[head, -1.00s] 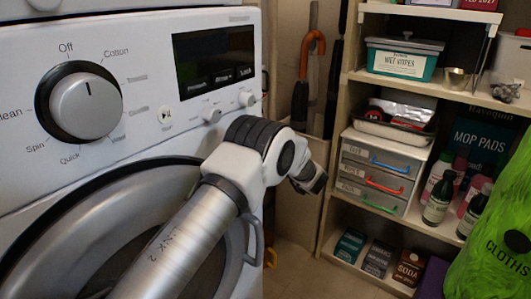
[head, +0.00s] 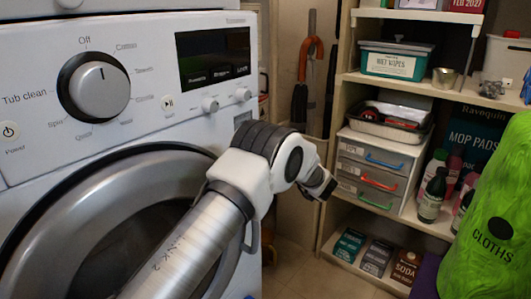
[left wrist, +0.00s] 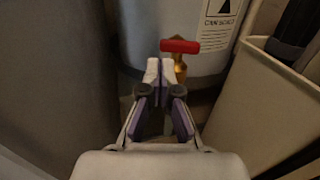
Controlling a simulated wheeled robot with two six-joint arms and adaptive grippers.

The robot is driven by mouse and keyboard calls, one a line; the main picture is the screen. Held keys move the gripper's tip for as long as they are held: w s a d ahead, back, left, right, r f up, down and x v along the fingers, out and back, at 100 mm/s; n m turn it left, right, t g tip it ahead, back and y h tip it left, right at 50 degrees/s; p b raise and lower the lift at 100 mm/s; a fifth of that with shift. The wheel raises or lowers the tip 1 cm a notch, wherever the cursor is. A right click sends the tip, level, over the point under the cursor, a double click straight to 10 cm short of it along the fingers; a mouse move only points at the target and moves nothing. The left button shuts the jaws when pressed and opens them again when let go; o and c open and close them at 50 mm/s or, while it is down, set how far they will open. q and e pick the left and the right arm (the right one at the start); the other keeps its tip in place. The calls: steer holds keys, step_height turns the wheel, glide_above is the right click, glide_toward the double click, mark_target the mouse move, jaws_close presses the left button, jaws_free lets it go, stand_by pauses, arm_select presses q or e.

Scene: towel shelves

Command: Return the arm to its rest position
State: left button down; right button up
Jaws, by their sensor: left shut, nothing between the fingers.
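My left arm (head: 215,225) reaches up from the bottom of the head view, in front of the washing machine door. Its far end bends away near the gap between machine and shelves, and the fingers cannot be made out there. In the left wrist view my left gripper (left wrist: 160,72) is shut and empty, its pale fingertips together. A red valve handle (left wrist: 180,46) on a brass fitting shows just beyond the tips, by a grey-white cylinder (left wrist: 165,20); I cannot tell whether they touch. My right gripper is not in view.
The washing machine (head: 205,100) fills the left. Shelves (head: 455,92) with boxes, bottles and small drawers (head: 370,170) stand right, with a green cloths bag (head: 495,215) in front. A beige bin (left wrist: 265,110) stands close right of the gripper in the wrist view.

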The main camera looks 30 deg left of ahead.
arm_select(q)
steer(key=p+v, duration=0.2)
steer(key=v, duration=0.5)
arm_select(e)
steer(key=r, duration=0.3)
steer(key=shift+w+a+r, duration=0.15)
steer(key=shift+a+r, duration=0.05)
